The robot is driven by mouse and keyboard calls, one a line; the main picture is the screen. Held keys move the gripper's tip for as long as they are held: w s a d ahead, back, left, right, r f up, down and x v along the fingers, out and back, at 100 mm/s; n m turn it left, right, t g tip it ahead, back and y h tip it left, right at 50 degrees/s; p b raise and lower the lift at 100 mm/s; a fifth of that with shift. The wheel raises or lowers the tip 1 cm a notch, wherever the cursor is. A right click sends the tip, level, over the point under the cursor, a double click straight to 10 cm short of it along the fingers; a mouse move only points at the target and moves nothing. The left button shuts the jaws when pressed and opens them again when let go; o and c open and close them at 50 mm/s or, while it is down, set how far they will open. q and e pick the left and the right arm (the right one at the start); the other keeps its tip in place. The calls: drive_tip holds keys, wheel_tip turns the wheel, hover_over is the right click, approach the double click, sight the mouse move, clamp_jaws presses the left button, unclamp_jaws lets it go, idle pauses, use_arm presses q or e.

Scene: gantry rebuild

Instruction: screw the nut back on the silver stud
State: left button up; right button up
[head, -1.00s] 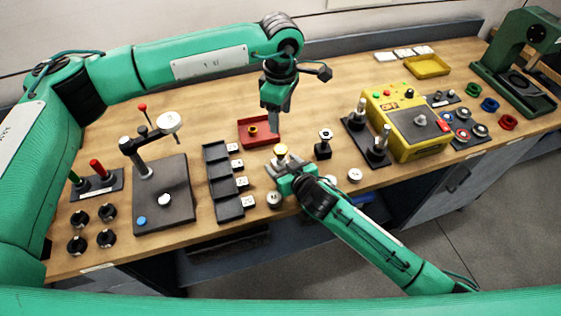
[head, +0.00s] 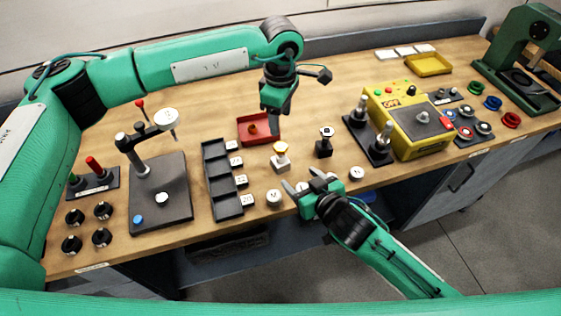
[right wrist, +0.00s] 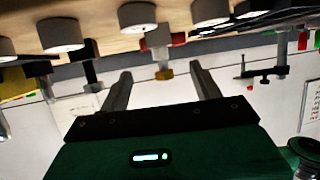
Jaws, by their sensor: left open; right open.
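The silver stud (head: 281,163) stands upright on a pale block near the middle of the bench. A gold nut (head: 281,147) sits at its top; I cannot tell how far it is threaded. In the right wrist view, which is inverted, the stud (right wrist: 158,40) and gold nut (right wrist: 166,74) show beyond my open fingers. My right gripper (head: 302,180) is open and empty, in front of the stud and apart from it. My left gripper (head: 273,128) is open, pointing down by the right edge of the red tray (head: 245,140).
A black stud on a black block (head: 324,148) stands right of the silver stud. Dark bins (head: 222,180) stand left, and a yellow control box (head: 410,125) right. Bare wood lies behind the red tray.

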use_arm(q)
drive_tip(key=shift+f, duration=0.3)
use_arm(e)
drive_tip(key=shift+v, duration=1.6)
use_arm(q)
drive_tip(key=shift+s+f, duration=0.1)
